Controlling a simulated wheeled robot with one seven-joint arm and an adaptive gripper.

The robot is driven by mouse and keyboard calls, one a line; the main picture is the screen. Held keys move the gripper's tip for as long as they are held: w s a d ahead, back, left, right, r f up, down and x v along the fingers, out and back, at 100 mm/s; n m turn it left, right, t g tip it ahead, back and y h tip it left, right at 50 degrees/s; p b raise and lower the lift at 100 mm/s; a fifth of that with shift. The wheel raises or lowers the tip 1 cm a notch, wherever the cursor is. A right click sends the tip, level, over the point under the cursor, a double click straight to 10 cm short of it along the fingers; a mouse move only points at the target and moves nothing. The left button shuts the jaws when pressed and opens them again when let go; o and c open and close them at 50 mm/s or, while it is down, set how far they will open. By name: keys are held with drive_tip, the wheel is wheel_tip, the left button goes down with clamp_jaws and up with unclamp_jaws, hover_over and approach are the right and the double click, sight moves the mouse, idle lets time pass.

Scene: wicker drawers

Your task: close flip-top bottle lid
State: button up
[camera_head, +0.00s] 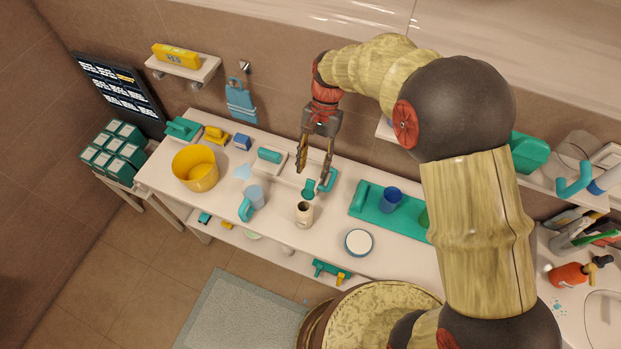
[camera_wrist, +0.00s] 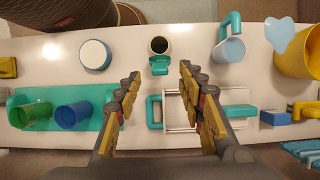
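A cream bottle (camera_head: 304,214) stands upright on the white shelf, its dark round mouth showing. Its teal flip-top lid (camera_head: 308,188) is swung open on the far side of the mouth. In the wrist view the bottle (camera_wrist: 158,52) is at top centre, with the open lid (camera_wrist: 159,66) just below its mouth. My gripper (camera_head: 314,174) is open and empty, pointing down above the shelf behind the bottle. In the wrist view its two yellow-padded fingers (camera_wrist: 159,75) are spread either side of the lid's line, apart from it.
A teal tray (camera_head: 366,211) with a blue cup (camera_head: 390,199) is at right. A round white-topped jar (camera_head: 359,242) stands front right, and a teal-handled mug (camera_head: 255,196) is left of the bottle. A white rack (camera_wrist: 180,108) and teal-handled item (camera_wrist: 153,112) lie near my fingers.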

sight(310, 181)
drive_tip(key=shift+x, duration=3.15)
drive_tip(key=shift+c, duration=1)
drive_tip(key=c, duration=0.7)
drive_tip(key=shift+a, duration=0.1)
clamp_jaws()
